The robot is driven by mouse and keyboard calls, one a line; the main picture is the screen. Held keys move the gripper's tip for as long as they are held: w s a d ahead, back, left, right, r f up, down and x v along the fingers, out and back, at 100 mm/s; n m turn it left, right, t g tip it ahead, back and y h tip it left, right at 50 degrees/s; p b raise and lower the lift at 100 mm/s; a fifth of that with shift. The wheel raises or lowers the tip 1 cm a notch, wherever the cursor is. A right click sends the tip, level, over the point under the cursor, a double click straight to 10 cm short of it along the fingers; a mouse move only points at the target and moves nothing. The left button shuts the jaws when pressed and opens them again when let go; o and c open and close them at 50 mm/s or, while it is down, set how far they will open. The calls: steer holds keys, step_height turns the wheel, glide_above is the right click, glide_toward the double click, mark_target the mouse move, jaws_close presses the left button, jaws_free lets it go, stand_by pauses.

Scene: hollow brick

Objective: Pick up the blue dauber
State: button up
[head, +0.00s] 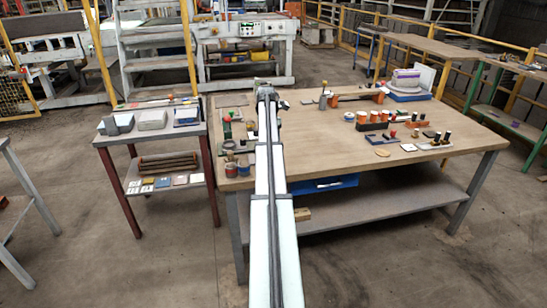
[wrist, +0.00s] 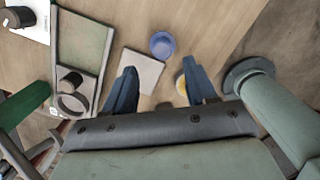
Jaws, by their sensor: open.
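A round blue thing (wrist: 162,45), which looks like the blue dauber, sits on the wooden table in the wrist view. It is just beyond my fingertips, near the middle of the gap. My gripper (wrist: 159,68) is open and empty, with one blue-grey finger on each side. A pale square tile (wrist: 137,70) lies left of the blue thing, partly behind the left finger. A yellow round thing (wrist: 181,86) shows partly beside the right finger. In the head view my arm reaches over the table's left part, and I cannot make out the dauber there.
In the wrist view a green-topped tray (wrist: 80,38) lies at left, with a dark cylinder and ring near its lower end. A grey-green post with a round flange (wrist: 245,76) is close at right. In the head view the wooden table (head: 320,145) has bare room in its middle.

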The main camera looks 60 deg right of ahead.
steer(key=f, duration=0.3)
steer(key=d+f, duration=0.1)
steer(key=f, duration=0.4)
steer(key=shift+s+d+f, duration=0.15)
steer(key=shift+s+f, duration=0.2)
steer(key=shift+c, duration=0.2)
